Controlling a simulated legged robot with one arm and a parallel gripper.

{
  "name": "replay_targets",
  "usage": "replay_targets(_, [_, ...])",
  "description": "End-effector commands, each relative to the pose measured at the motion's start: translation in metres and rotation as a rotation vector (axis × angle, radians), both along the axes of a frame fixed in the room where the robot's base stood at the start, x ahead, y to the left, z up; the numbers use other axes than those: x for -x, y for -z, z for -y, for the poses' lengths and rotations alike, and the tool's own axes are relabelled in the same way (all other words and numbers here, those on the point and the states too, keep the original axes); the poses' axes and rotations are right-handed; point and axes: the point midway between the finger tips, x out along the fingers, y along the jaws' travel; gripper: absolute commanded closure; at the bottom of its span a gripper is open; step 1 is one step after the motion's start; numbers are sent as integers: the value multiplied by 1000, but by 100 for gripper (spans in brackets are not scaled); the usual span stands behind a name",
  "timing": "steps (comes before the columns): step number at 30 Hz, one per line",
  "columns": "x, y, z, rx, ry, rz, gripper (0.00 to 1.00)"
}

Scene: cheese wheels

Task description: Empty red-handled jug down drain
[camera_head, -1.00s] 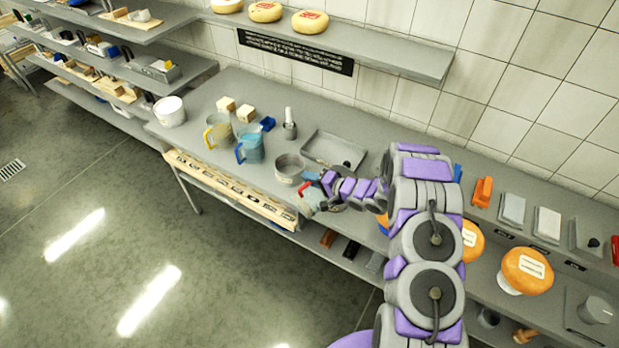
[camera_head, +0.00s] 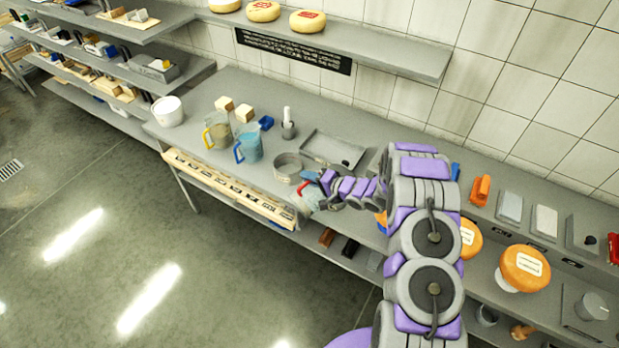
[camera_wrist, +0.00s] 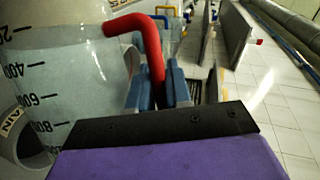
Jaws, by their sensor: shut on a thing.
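My gripper (camera_head: 316,187) is shut on the red handle of a clear graduated jug (camera_head: 310,201), held by the bench's front edge. In the wrist view, the blue fingers (camera_wrist: 153,92) close around the red handle (camera_wrist: 151,50). The jug's clear wall (camera_wrist: 75,75) fills the left side, with its scale marks showing. A dark label ending in "AIN" (camera_wrist: 13,126) sits beside a round grey rim at the lower left. A round grey vessel (camera_head: 286,177) stands just left of the jug in the head view. I cannot tell how much liquid the jug holds.
A blue-handled jug (camera_head: 250,148) and a yellow-handled jug (camera_head: 218,131) stand farther left on the bench. A grey tray (camera_head: 333,148) lies behind my gripper. A floor grate (camera_head: 10,170) is at far left. Orange cheese wheels (camera_head: 525,267) are on the right.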

Motion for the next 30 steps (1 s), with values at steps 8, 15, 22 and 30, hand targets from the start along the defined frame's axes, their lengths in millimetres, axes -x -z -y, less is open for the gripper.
replay_targets(8, [-1, -1, 1, -5, 0, -2, 100])
replay_targets(15, [-3, -4, 6, -36, 1, -21, 100])
replay_targets(22, [-5, -5, 7, -53, 0, -28, 100])
replay_targets(30, [-5, -4, 7, -53, 0, -29, 100])
